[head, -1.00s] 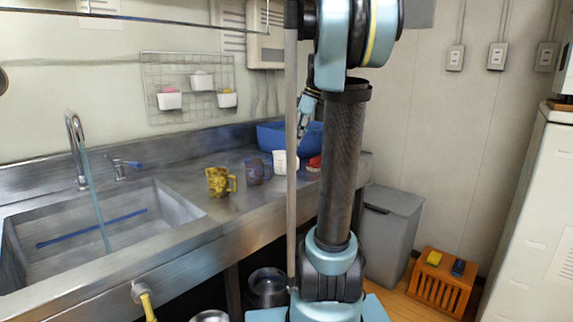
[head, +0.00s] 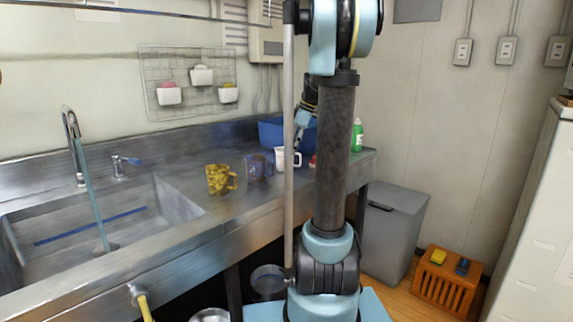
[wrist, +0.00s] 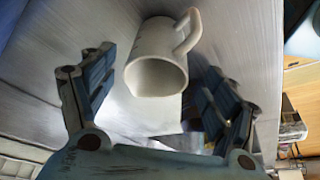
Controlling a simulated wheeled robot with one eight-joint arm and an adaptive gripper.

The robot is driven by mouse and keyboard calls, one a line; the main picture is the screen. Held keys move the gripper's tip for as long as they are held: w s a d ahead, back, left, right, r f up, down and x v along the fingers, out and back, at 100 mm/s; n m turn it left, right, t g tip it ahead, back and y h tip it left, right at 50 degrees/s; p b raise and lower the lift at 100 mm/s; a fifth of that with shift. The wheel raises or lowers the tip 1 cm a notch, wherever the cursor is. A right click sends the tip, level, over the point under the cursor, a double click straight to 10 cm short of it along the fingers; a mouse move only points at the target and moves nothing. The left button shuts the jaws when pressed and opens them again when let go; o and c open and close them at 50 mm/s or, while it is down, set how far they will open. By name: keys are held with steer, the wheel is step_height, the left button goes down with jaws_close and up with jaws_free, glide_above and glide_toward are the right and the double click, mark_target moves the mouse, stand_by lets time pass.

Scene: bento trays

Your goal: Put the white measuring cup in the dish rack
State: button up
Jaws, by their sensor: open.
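The white measuring cup (head: 287,158) stands on the steel counter, left of my arm and in front of a blue tub (head: 270,132). The tub may be the dish rack; I cannot tell for sure. In the wrist view the cup (wrist: 157,75) lies between the two spread fingers of my gripper (wrist: 160,60), its handle toward the top right. Neither finger visibly presses on it. In the head view my gripper (head: 299,137) is just above and beside the cup, partly hidden by my arm.
A dark mug (head: 258,168) and a yellow patterned mug (head: 220,179) stand left of the cup. A red item (head: 312,161) is close on its right. A green bottle (head: 357,135) stands at the counter's right end. The sink (head: 100,225) is at left.

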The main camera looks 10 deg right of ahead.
mark_target(283, 161)
steer(key=shift+x, duration=3.75)
steer(key=shift+w+d, duration=0.1)
steer(key=shift+w, duration=0.05)
steer(key=c, duration=1.2)
